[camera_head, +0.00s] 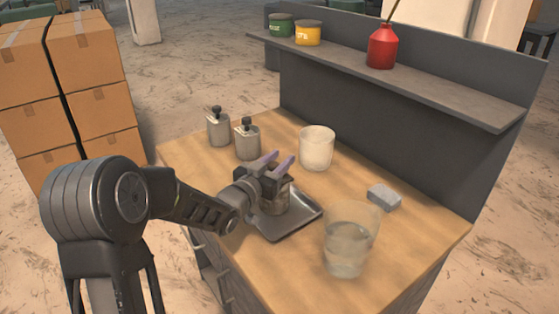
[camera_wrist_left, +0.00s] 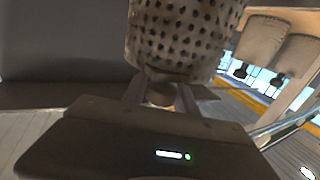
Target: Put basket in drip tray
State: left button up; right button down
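The basket is a perforated metal cylinder, seen close in the left wrist view (camera_wrist_left: 185,35), where the picture is upside down. In the head view the basket (camera_head: 276,203) is partly hidden by my left gripper and stands upright over the drip tray. The drip tray (camera_head: 292,229) is a shallow grey metal tray on the wooden counter. My left gripper (camera_head: 276,162) is above the basket, its two fingers on either side of the round knob on top, with little or no gap. I cannot tell whether the basket's base touches the tray. My right gripper is not in view.
Two lidded metal canisters (camera_head: 247,139) stand behind left. A white cup (camera_head: 317,148) is behind the tray. A clear beaker of liquid (camera_head: 348,245) and a grey block (camera_head: 384,197) are to the right. A shelf (camera_head: 400,75) holds tins and a red bottle.

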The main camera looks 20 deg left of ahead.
pick_arm(q)
jog(key=o, duration=0.3)
jog(key=shift+r, duration=0.15)
jog(key=s, duration=0.4)
jog(key=s+a+b, duration=0.1)
jog(key=s, duration=0.7)
jog(key=shift+a, duration=0.3)
